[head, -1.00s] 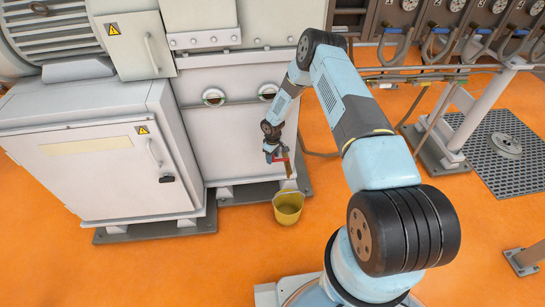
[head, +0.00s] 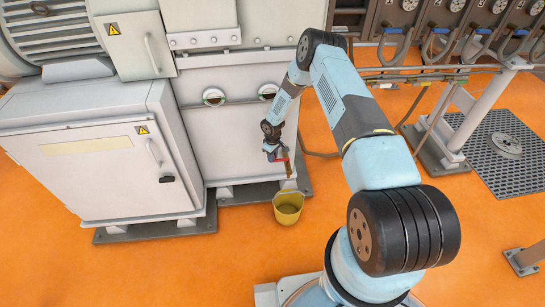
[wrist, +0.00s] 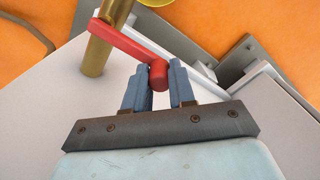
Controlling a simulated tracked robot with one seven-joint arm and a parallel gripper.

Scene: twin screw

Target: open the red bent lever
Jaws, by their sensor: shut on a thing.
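The red bent lever (wrist: 130,42) shows in the wrist view, attached at a brass pipe (wrist: 105,38). Its rounded end lies between the two blue fingers of my gripper (wrist: 161,80), which is shut on it. In the head view my gripper (head: 274,153) is at the lower front of the grey machine, and the lever (head: 286,157) is a small red patch beside it. The brass pipe points down there, above a yellow bucket (head: 288,208). The fingers hide part of the lever in the head view.
A white cabinet (head: 100,180) with a handle stands to the left. The grey machine (head: 225,140) is right behind the lever. A floor grating (head: 495,165) and pipe stands are at the right. Orange floor (head: 200,265) in front is clear.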

